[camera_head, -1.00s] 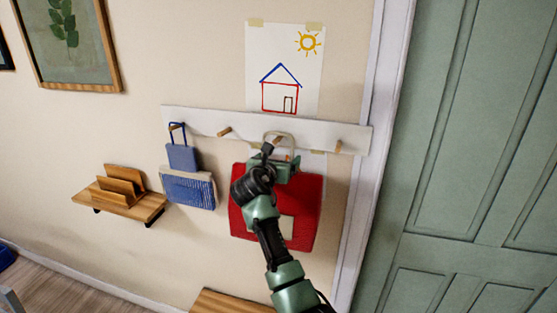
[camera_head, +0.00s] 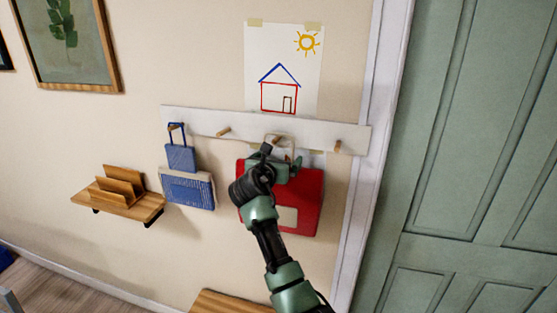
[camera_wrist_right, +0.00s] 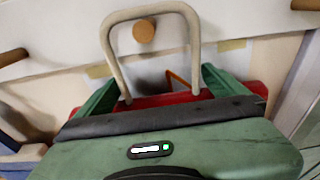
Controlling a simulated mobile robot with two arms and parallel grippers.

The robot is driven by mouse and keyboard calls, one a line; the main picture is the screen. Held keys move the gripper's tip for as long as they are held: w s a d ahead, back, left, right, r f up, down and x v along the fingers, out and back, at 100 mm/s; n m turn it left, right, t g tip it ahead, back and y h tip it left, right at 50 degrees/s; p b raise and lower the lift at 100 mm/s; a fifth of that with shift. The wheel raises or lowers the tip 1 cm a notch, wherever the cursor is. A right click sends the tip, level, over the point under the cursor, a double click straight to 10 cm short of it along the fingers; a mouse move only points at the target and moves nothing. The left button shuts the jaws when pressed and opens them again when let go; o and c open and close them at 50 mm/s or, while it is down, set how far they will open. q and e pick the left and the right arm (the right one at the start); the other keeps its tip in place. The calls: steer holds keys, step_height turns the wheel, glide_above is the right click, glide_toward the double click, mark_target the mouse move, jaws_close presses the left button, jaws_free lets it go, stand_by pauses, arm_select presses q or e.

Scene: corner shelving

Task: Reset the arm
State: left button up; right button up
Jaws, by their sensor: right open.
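A red bag (camera_head: 308,207) with a pale patch hangs below the white peg rail (camera_head: 192,121). Its cream handle (camera_wrist_right: 109,45) stands up in a loop, and a wooden peg (camera_wrist_right: 144,31) shows inside the loop in the right wrist view. My right gripper (camera_head: 284,166) is in front of the top of the bag. It is open, with a green finger on each side of the lower part of the handle. My arm hides part of the bag. My left gripper is not in view.
A blue bag (camera_head: 187,190) with a blue strap hangs on the leftmost peg. A small wooden shelf (camera_head: 140,206) is left of it. A child's house drawing (camera_head: 283,60) is taped above the rail. A green door (camera_head: 465,150) stands at right. Two pegs look bare.

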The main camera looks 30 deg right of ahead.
steer(key=b+v, duration=0.2)
steer(key=v, duration=0.6)
steer(key=s+a+f+m+g+y, duration=0.1)
steer(key=s+a+f+m+y, duration=0.2)
steer(key=s+f+m, duration=0.65)
steer(key=s+a+f+m+g+y, duration=0.1)
steer(key=s+a+f+m+y, duration=0.35)
steer(key=f, duration=0.95)
steer(key=s+a+f+m+g+y, duration=0.2)
steer(key=s+a+f+m, duration=0.1)
steer(key=s, duration=0.5)
steer(key=s+a+f+m+g+y, duration=0.1)
steer(key=s+a+f+m, duration=0.2)
steer(key=s, duration=0.5)
steer(key=s+a+f+m+g+y, duration=0.2)
steer(key=s+a+m, duration=0.2)
steer(key=s, duration=0.5)
step_height(320, 180, down, 34)
steer(key=s+g+b, duration=0.1)
steer(key=b, duration=0.6)
steer(key=s+d+f+b, duration=0.1)
steer(key=s+f+b, duration=0.1)
steer(key=s+f, duration=0.6)
steer(key=s+d+f+g+b, duration=0.1)
steer(key=s+d+f+b, duration=0.1)
steer(key=s+f, duration=0.6)
step_height(320, 180, down, 4)
steer(key=shift+s+d+r+h+b, duration=0.2)
steer(key=shift+s+h+b, duration=0.15)
steer(key=shift+b, duration=0.2)
